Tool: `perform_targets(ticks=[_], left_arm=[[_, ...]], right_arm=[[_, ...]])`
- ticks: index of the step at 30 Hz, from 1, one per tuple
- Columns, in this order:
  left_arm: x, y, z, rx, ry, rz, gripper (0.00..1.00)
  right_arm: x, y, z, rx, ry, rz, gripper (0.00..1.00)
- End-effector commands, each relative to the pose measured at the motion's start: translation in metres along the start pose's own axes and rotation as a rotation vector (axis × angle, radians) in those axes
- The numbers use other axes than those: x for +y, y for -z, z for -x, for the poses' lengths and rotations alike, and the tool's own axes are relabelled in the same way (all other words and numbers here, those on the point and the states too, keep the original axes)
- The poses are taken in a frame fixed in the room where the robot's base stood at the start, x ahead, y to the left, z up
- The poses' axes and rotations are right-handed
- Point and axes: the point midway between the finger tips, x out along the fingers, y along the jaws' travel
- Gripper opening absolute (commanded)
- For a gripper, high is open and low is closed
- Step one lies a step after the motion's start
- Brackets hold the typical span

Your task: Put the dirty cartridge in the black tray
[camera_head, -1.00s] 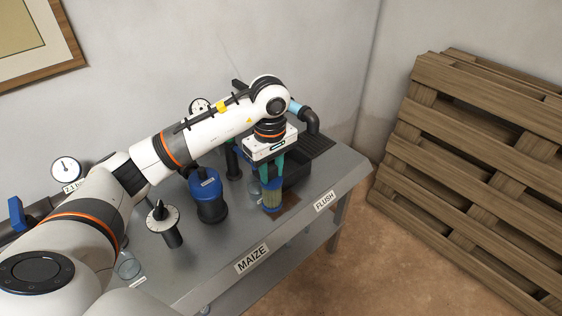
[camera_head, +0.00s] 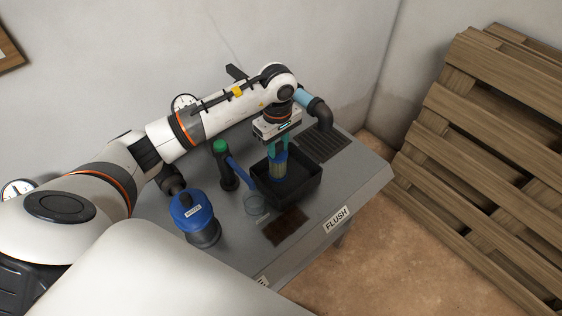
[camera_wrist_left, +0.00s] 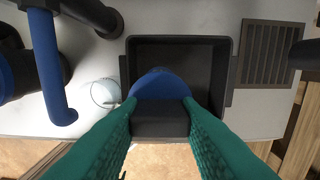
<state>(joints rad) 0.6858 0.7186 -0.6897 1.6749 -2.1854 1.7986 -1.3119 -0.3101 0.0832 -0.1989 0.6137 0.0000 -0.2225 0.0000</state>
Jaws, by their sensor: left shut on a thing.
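The dirty cartridge (camera_head: 278,171), with a blue top and a tan pleated body, hangs upright from my left gripper (camera_head: 279,150). The gripper's green fingers are shut on its top. The cartridge is within the outline of the black tray (camera_head: 302,194); I cannot tell whether its lower end touches the tray floor. In the left wrist view the cartridge's blue top (camera_wrist_left: 160,84) shows between the fingers, with the open black tray (camera_wrist_left: 190,53) below and around it. The cartridge's body is hidden there. My right gripper is not in view.
A blue-topped housing (camera_head: 196,216) stands at left. A black post with a green top (camera_head: 221,160) and blue handle, a clear cup (camera_head: 254,204) and a brown mat (camera_head: 285,226) are left of and before the tray. A drain grate (camera_head: 322,144) lies behind it.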

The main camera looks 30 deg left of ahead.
Motion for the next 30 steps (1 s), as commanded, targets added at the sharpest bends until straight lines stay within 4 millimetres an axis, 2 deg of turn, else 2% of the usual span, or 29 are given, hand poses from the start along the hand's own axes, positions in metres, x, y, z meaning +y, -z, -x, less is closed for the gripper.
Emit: perform_targets(ticks=[3,8,15,26,27,30], left_arm=[[0.001,0.001,-0.017,0.002,-0.002,0.0,0.0],[0.0,0.0,-0.029,0.001,0.0,-0.001,0.0],[0.0,0.001,-0.059,0.002,0.0,0.0,0.0],[0.0,0.0,-0.066,-0.002,0.002,-0.001,0.0],[0.0,0.0,-0.065,-0.001,0.002,-0.001,0.35],[0.0,0.0,-0.064,-0.001,0.001,-0.001,0.52]], right_arm=[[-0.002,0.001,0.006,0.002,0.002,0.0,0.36],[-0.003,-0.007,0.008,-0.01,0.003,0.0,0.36],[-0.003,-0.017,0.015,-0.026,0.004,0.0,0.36],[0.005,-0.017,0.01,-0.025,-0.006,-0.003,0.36],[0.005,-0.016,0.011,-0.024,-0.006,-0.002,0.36],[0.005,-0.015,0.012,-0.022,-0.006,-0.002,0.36]])
